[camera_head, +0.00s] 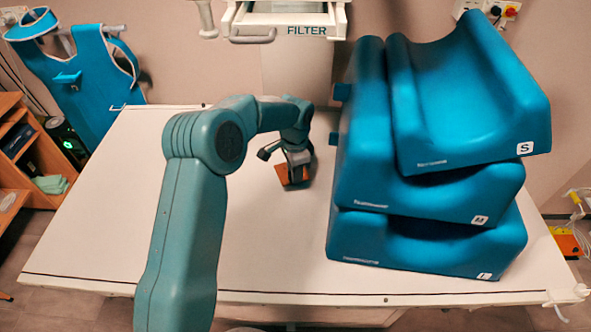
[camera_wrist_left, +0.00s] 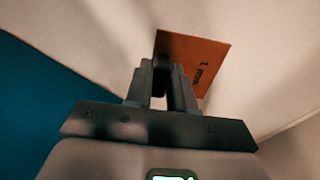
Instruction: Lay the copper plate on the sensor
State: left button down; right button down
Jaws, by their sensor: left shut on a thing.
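My left gripper (camera_head: 297,160) is over the white table, left of the blue foam cushions, and is shut on the copper plate (camera_head: 291,175). In the left wrist view the gripper (camera_wrist_left: 165,75) holds the plate (camera_wrist_left: 204,58), an orange-brown square marked "1 mm", by one edge. The plate looks tilted and close to the table, but I cannot tell whether it touches anything. I cannot make out the sensor; a dark shape at the fingertips is too blurred to name. My right gripper is not in view.
Stacked blue cushions (camera_head: 430,190) marked S, M and L fill the table's right side, close to the gripper. The white table (camera_head: 90,230) is clear on the left. A white machine part marked FILTER (camera_head: 300,22) hangs above the back. A blue apron (camera_head: 85,75) hangs behind.

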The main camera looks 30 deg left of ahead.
pick_arm(q)
jog(key=shift+d, duration=0.2)
jog(key=c, duration=1)
grip_release()
jog(key=shift+w+a+f, duration=0.1)
jog(key=shift+a+f, duration=0.05)
jog(key=shift+o, duration=0.2)
jog(key=shift+r, duration=0.8)
notch_tip(320, 180, up, 11)
jog(key=b, duration=0.1)
jog(key=shift+f, duration=0.1)
